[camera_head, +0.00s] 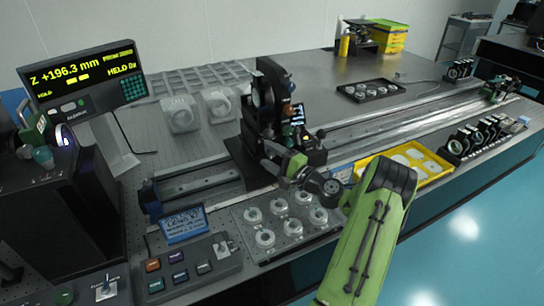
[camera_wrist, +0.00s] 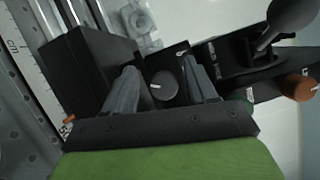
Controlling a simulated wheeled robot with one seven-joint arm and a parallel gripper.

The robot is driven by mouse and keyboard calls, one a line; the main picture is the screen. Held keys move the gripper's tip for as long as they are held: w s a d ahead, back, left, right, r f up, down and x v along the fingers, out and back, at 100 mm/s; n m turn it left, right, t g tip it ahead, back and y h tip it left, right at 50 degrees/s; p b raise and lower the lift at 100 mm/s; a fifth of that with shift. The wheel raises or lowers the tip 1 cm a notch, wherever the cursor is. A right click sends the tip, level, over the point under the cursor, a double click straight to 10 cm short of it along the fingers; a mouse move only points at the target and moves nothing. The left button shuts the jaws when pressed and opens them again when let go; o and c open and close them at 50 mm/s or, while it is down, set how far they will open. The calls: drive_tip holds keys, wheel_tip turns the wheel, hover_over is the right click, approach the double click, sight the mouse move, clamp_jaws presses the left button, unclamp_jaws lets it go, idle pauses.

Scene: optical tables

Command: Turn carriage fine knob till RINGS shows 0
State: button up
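The carriage (camera_head: 264,110), a black upright assembly, sits on the long rail. A small dark round knob (camera_wrist: 164,86) with a white index line shows in the wrist view, beside the carriage's black block (camera_wrist: 84,68). I cannot tell for sure that it is the fine knob. My gripper (camera_wrist: 165,84) is open, with one grey finger on each side of the knob and a visible gap to each. In the head view my green and grey hand is at the carriage's front, its fingertips unclear. A small lit screen (camera_head: 298,114) on the carriage is too small to read; no RINGS value is legible.
The readout box (camera_head: 80,76) shows Z +196.3 mm and HELD. A ring tray (camera_head: 290,239), button panel (camera_head: 184,270) and blue-screened display (camera_head: 184,224) stand in front. A yellow tray (camera_head: 432,172) is right of the carriage. An orange knob (camera_wrist: 298,88) and black ball handle (camera_wrist: 292,14) are right in the wrist view.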

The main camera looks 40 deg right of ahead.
drive_tip(key=shift+s+d, duration=0.15)
drive_tip(key=s+d+f+p, duration=0.1)
drive_tip(key=s+p, duration=0.1)
drive_tip(key=s, duration=1.3)
drive_tip(key=shift+s+d, duration=0.25)
drive_tip(key=shift+d, duration=0.05)
drive_tip(key=shift+f, duration=0.1)
